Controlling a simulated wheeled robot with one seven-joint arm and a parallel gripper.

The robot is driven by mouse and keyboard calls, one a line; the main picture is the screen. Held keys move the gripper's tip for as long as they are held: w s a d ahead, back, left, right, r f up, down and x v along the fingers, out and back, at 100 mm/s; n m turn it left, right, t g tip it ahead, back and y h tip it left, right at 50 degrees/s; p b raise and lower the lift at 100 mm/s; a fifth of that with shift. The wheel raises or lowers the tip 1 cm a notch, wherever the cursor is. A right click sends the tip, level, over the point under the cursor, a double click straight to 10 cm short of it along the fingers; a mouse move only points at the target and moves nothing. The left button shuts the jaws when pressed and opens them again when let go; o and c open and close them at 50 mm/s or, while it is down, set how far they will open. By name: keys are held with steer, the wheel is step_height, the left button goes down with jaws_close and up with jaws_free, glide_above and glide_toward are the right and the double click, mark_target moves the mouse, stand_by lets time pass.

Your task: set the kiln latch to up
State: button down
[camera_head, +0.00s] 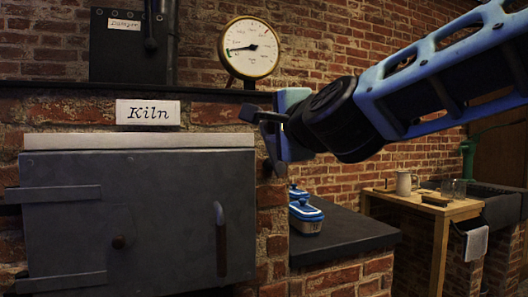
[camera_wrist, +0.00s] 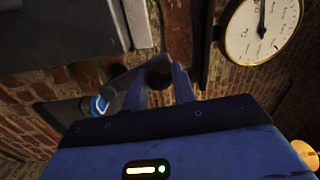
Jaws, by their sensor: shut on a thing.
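The kiln (camera_head: 130,220) is at the left of the head view, under a white "Kiln" label (camera_head: 148,112). Its grey door is closed, with a dark upright handle (camera_head: 221,240) at its right. My gripper (camera_head: 270,124) is at the brick just right of the door's upper corner, shut on the kiln latch (camera_head: 262,115). Little of the latch shows around the fingers, and I cannot tell its exact angle. In the wrist view, a grey piece of the latch (camera_wrist: 122,82) and a dark round part show at my gripper's fingers (camera_wrist: 158,82).
A wooden table (camera_head: 425,207) with a mug is farther right.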

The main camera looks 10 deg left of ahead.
steer(key=shift+w+d+m+b, duration=0.4)
steer(key=shift+d+m+b, duration=0.25)
steer(key=shift+m+b, duration=0.3)
steer(key=shift+w+d+m+b, duration=0.4)
steer(key=shift+d+m+b, duration=0.25)
steer(key=shift+m+b, duration=0.35)
steer(key=shift+w+d+m+b, duration=0.4)
steer(key=shift+d+m+b, duration=0.35)
steer(key=shift+m, duration=0.3)
steer(key=c, duration=1.1)
jaws_free()
steer(key=shift+c, duration=0.2)
steer(key=shift+r, duration=0.1)
